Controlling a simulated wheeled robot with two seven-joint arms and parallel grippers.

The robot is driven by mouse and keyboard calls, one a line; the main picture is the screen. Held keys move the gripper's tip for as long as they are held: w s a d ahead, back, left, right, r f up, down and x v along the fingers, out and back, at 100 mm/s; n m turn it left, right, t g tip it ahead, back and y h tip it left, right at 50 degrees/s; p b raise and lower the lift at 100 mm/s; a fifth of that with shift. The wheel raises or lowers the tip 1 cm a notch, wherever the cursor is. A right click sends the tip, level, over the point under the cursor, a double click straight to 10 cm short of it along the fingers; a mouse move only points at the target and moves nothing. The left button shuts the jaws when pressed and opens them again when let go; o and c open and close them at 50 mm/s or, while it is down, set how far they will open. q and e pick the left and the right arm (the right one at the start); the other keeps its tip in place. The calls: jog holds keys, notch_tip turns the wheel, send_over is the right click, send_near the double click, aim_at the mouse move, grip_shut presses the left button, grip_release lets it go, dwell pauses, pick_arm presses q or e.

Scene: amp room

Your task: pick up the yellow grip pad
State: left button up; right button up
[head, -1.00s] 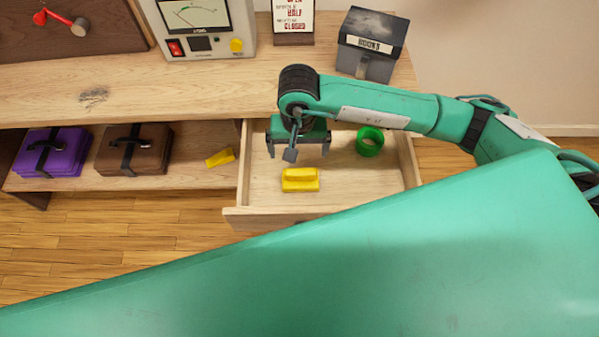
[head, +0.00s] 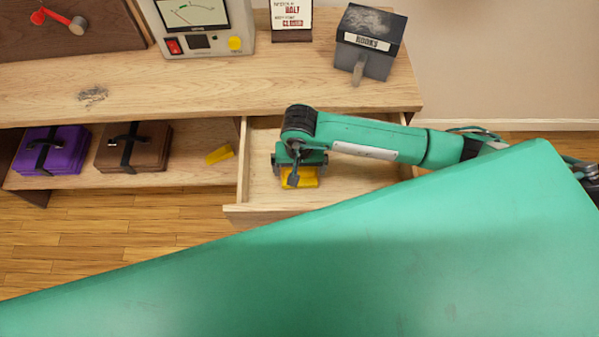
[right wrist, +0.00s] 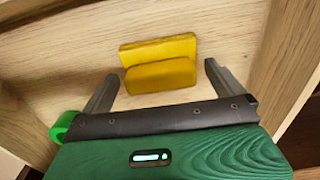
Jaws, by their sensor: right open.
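The yellow grip pad (head: 303,183) lies in the open drawer (head: 262,197), partly hidden under my right gripper (head: 298,176) in the head view. In the right wrist view the grip pad (right wrist: 160,64) shows as a flat yellow plate with a raised bar, lying on the drawer floor. My right gripper (right wrist: 158,82) is open there, its two fingers apart with nothing between them. The pad is just ahead of the fingertips and roughly between their lines. My left gripper is not in view.
The drawer's wooden walls stand close around the gripper. Another yellow piece (head: 219,155) lies on the shelf left of the drawer, near brown (head: 132,148) and purple (head: 50,151) strapped stacks.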

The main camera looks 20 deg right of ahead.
jog(key=c, duration=1.1)
jog(key=shift+r, duration=0.1)
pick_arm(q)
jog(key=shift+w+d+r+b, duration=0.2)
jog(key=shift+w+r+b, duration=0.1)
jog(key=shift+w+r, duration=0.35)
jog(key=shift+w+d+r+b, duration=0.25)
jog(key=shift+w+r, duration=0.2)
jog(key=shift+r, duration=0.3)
pick_arm(e)
notch_tip(320, 180, up, 20)
